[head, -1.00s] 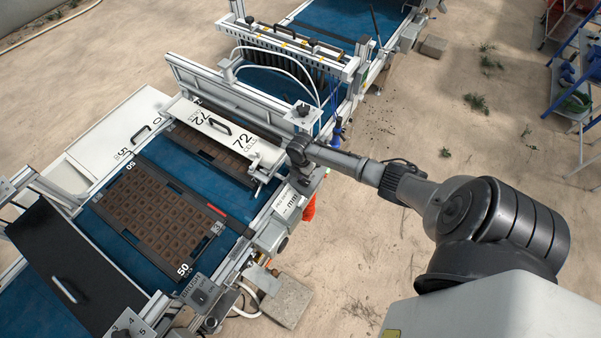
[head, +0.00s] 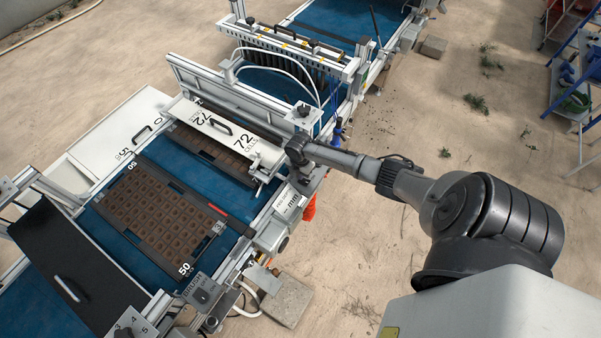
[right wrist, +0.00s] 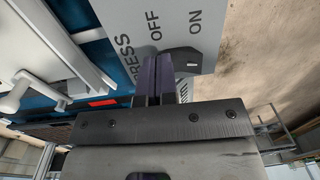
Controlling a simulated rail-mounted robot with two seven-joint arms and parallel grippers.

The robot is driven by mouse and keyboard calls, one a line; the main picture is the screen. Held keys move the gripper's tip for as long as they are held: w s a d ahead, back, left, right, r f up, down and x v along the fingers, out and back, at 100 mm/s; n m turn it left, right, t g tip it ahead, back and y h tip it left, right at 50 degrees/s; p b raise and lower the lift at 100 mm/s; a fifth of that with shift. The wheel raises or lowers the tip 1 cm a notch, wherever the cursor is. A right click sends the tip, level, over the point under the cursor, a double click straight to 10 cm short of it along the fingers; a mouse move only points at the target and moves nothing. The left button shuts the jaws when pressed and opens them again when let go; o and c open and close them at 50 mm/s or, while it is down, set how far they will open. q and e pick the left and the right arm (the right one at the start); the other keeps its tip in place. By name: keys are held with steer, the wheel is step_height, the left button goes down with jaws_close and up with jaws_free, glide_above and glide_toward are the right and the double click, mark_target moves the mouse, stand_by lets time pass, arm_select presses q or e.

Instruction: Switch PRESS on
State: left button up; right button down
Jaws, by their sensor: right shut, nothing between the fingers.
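The grey PRESS panel (right wrist: 150,14) fills the top of the right wrist view, with the words PRESS, OFF and ON on it. A dark switch knob (right wrist: 186,58) with a short white mark sits on it. The mark lies nearer ON than OFF; part of the knob is hidden behind my fingers. My right gripper (right wrist: 160,66) is shut and empty, its fingertips right beside the knob. I cannot tell whether they touch it. In the head view my right wrist (head: 299,150) is over the near side of the machine, and it hides the switch. My left gripper is not in view.
The seeder line has a blue belt (head: 125,232), a brown 50-cell tray (head: 214,228) and a white 72 CELLS plate (head: 205,120). Sandy floor (head: 390,290) is open on the near side.

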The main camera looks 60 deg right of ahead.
steer(key=shift+r+p, duration=0.5)
steer(key=shift+r, duration=0.1)
steer(key=shift+r, duration=0.1)
steer(key=shift+r+p, duration=0.3)
steer(key=shift+p, duration=0.05)
steer(key=r+p, duration=0.1)
steer(key=r, duration=0.1)
steer(key=w+r+p, duration=0.1)
steer(key=p, duration=0.1)
steer(key=shift+r, duration=0.4)
step_height(320, 180, up, 9)
steer(key=w+b, duration=0.1)
steer(key=w, duration=0.1)
steer(key=shift+b, duration=0.35)
